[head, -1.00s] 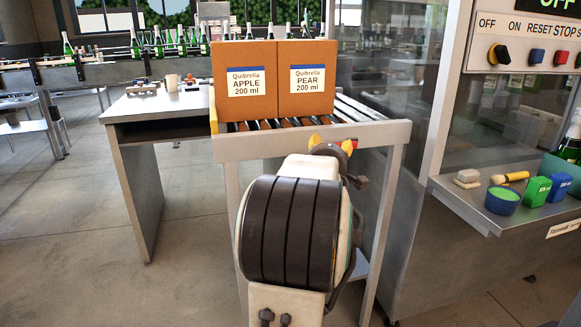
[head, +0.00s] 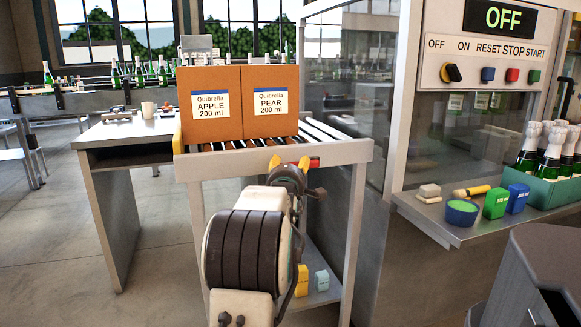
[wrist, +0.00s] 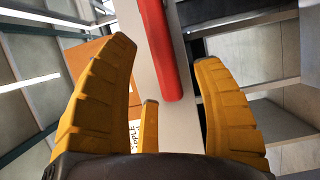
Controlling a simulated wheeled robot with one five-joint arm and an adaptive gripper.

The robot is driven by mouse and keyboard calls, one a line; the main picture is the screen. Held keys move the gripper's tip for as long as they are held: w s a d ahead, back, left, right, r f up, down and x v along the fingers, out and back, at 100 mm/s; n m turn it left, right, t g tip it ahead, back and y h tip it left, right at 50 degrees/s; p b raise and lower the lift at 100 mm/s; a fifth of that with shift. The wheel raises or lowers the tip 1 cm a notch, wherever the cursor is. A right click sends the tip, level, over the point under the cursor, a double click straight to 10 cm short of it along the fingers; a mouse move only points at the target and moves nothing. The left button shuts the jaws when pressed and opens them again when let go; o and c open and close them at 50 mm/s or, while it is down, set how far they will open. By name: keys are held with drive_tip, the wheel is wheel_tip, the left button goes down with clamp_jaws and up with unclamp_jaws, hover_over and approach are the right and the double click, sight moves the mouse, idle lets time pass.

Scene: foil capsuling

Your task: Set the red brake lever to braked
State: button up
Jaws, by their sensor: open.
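The red brake lever (head: 314,163) shows as a small red piece at the front rail of the roller stand, just right of my gripper. In the wrist view the lever (wrist: 157,50) is a long red bar that enters from the top and ends between my fingers. My gripper (head: 289,163) has yellow fingers and is at the stand's front rail. In the wrist view my gripper (wrist: 166,60) is open, with clear gaps on both sides of the bar. My arm hides part of the stand's front. I cannot tell the lever's setting.
An APPLE carton (head: 210,115) and a PEAR carton (head: 270,110) stand on the roller stand (head: 340,152). A grey table (head: 125,130) is to the left. At right are a control panel (head: 490,60) reading OFF and a shelf (head: 440,228) with a bowl, small boxes and bottles.

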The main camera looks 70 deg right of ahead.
drive_tip(key=shift+x, duration=0.9)
drive_tip(key=shift+c, duration=0.5)
clamp_jaws()
